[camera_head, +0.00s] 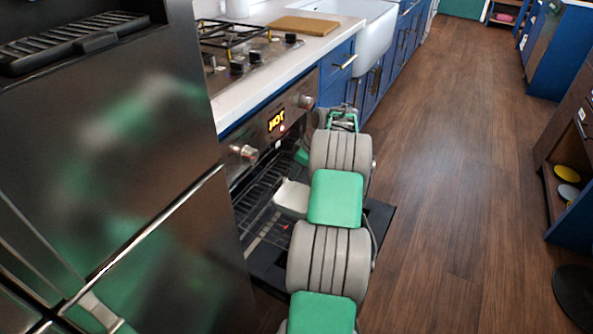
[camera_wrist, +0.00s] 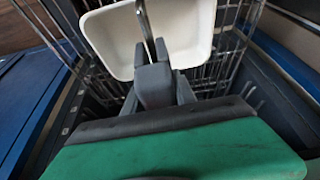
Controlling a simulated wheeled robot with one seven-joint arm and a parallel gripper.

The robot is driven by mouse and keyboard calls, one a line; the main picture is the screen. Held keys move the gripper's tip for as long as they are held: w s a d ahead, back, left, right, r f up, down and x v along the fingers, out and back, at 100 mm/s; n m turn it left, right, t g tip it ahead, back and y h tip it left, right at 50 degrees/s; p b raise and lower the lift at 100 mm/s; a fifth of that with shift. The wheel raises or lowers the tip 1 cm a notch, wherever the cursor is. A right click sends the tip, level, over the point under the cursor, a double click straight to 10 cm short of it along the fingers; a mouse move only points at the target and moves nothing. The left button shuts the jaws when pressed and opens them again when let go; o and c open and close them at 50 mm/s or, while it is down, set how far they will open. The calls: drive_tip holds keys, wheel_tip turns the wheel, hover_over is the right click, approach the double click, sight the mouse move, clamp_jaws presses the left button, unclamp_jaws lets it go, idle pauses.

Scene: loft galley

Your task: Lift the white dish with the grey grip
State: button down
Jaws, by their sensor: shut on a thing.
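The white dish (camera_wrist: 105,35) fills the upper middle of the wrist view. Its grey grip (camera_wrist: 145,25) is a thin bar running down the dish's middle toward my gripper (camera_wrist: 153,70). My gripper's fingers are closed together on this grip, and its lower end is hidden between them. In the head view the white dish (camera_head: 292,197) shows left of my arm, in front of the oven opening, partly hidden by the arm. My gripper cannot be made out there. Whether the dish touches the rack is unclear.
The oven (camera_head: 277,121) has a lit "HOT" display, its door (camera_head: 379,217) lowered and a wire rack (camera_head: 262,232) inside. A dark appliance (camera_head: 110,150) stands close on the left. The wooden floor (camera_head: 450,180) to the right is clear.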

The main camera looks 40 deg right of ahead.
drive_tip(key=shift+f+b, duration=0.4)
drive_tip(key=shift+f, duration=0.4)
drive_tip(key=shift+f+b, duration=0.65)
drive_tip(key=shift+f, duration=0.35)
drive_tip(key=shift+r, duration=0.25)
drive_tip(key=shift+r+p, duration=2.2)
drive_tip(key=shift+r, duration=0.75)
drive_tip(key=shift+f, duration=0.1)
